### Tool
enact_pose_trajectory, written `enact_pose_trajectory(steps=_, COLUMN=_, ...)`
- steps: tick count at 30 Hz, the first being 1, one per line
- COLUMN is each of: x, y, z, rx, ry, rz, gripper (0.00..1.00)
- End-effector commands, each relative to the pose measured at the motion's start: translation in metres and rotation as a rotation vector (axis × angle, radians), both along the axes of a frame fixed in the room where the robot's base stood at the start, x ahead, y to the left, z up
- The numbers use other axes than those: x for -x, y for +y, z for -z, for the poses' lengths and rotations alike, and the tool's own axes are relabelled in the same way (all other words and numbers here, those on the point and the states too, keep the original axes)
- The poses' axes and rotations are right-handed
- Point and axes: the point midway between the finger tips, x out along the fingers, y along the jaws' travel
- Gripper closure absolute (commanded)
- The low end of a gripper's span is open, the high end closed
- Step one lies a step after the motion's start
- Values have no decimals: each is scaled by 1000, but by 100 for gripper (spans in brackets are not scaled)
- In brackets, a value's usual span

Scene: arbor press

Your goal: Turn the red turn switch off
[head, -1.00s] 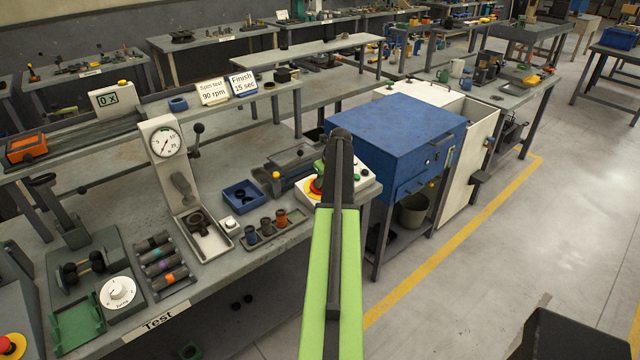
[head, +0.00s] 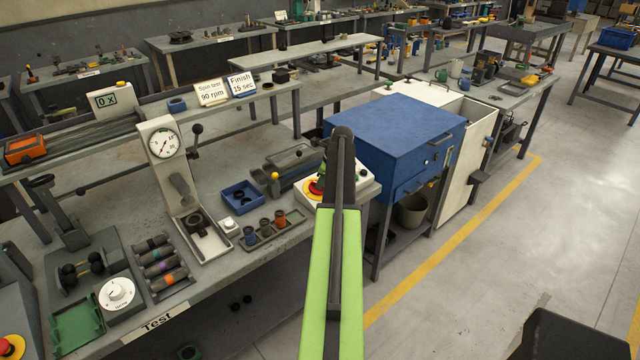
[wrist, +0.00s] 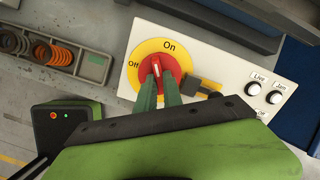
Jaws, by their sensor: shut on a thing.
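The red turn switch (wrist: 158,68) sits on a round yellow plate (wrist: 138,83) marked "On" at the top and "Off" at the left in the wrist view. Its white pointer line points up and slightly left, between the two words. My gripper (wrist: 160,84) has its two green fingers on either side of the switch's handle and is shut on it. In the head view the switch's red and yellow (head: 316,187) show on the white control box (head: 366,184), partly hidden by my arm.
A yellow and black part (wrist: 203,86) lies close right of the switch, with white buttons (wrist: 254,89) beyond. In the head view a blue cabinet (head: 395,130) stands behind my arm.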

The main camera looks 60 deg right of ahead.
Motion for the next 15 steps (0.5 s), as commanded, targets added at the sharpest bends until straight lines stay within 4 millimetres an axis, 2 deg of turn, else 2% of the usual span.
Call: enact_pose_trajectory(steps=15, x=-6, y=-4, z=-3, rx=136, ry=33, rz=-466, gripper=100)
